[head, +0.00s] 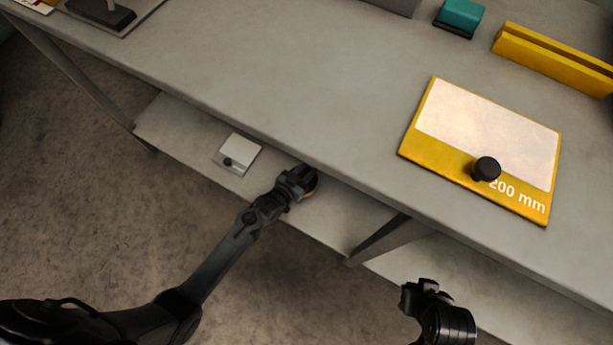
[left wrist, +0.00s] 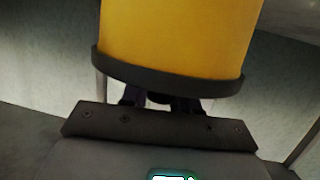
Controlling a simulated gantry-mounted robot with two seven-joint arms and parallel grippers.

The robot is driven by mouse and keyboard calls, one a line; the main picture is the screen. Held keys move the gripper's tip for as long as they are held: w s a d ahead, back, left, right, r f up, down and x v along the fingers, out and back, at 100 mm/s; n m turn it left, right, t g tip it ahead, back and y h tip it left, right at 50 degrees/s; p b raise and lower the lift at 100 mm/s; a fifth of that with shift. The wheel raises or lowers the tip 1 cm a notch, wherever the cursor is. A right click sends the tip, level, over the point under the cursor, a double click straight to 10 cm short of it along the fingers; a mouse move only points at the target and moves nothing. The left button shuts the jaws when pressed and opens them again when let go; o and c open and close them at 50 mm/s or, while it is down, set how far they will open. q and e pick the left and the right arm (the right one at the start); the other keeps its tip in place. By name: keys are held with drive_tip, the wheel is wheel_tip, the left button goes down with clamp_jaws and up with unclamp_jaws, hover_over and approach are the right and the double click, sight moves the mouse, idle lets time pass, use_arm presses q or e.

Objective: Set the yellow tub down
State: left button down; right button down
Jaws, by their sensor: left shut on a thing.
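The yellow tub (left wrist: 178,35) fills the upper middle of the left wrist view, with a dark band around its near end. My left gripper (left wrist: 160,100) is shut on it; the fingers are mostly hidden beneath the band. In the head view my left gripper (head: 303,181) is at the bench's front edge, over the lower shelf. Only a small orange-yellow sliver of the tub (head: 311,193) shows there, the rest being hidden. I cannot tell whether the tub touches the shelf. My right gripper (head: 412,296) is at the bottom right, in front of the bench; its jaws are unclear.
The bench top (head: 300,85) is clear in the middle. A yellow-edged plate (head: 480,115) marked 200 mm, with a black knob (head: 486,168), lies at right. A yellow rail (head: 550,60) and teal block (head: 460,16) are behind. A small knobbed plate (head: 240,150) lies on the lower shelf (head: 185,125).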

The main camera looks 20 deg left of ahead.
use_arm(q)
wheel_tip(320, 180, down, 4)
drive_tip(key=b, duration=0.3)
drive_tip(key=shift+f, duration=0.15)
drive_tip(key=c, duration=0.8)
unclamp_jaws()
drive_tip(key=shift+c, duration=0.2)
